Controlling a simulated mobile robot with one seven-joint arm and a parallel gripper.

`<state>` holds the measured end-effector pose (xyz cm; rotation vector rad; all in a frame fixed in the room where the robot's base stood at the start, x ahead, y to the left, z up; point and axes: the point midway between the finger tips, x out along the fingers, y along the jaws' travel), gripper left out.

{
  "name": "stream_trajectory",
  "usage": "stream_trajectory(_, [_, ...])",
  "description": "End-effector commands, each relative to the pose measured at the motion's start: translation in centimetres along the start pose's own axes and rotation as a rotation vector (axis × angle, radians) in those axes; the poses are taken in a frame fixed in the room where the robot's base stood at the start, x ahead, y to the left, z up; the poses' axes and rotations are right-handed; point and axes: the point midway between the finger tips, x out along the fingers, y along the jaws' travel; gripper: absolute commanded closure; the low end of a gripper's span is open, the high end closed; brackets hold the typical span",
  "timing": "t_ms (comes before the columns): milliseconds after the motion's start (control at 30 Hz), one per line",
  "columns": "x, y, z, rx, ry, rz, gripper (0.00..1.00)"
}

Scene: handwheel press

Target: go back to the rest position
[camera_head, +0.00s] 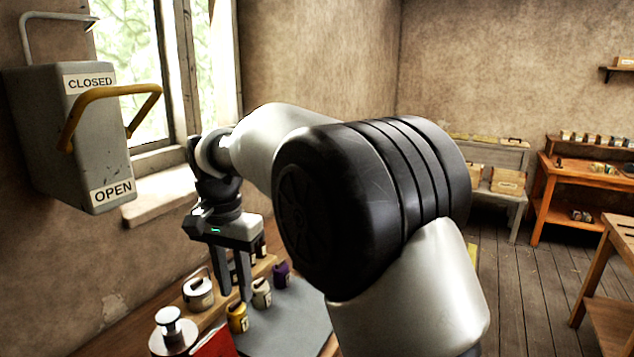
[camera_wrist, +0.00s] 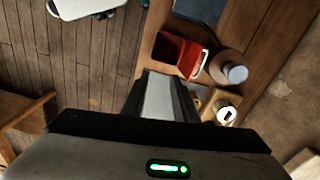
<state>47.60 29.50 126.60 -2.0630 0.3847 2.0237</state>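My gripper (camera_head: 234,298) hangs at the end of my bent arm, left of the middle in the head view, fingers pointing down. Its two fingers are apart, with nothing seen held between them. It appears in front of or over the workbench with its small jars; I cannot tell its exact height. In the wrist view my gripper (camera_wrist: 165,85) points toward the bench beside a red open container (camera_wrist: 178,53). My arm's large elbow hides the middle of the room in the head view.
Jars in yellow (camera_head: 237,318), cream (camera_head: 261,293) and purple (camera_head: 281,273) stand by a grey mat (camera_head: 295,325). A wall box (camera_head: 95,140) marked CLOSED and OPEN has a yellow handle (camera_head: 115,91). An orange table (camera_head: 580,172) stands right; floor (camera_head: 520,285) between is clear.

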Motion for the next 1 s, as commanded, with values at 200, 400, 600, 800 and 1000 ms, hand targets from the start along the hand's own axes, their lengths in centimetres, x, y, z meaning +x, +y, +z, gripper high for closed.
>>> stream_trajectory(200, [-5.7, 11.3, -1.1, -0.081, 0.092, -0.099, 0.74])
stream_trajectory(400, [-7.5, 20.8, 0.9, -0.162, 0.203, -0.146, 0.74])
stream_trajectory(600, [-6.7, 28.8, 4.7, -0.242, 0.332, -0.152, 0.74])
stream_trajectory(800, [-4.5, 33.4, 8.0, -0.305, 0.432, -0.126, 0.74])
stream_trajectory(1000, [-3.4, 34.8, 9.1, -0.331, 0.468, -0.110, 0.74])
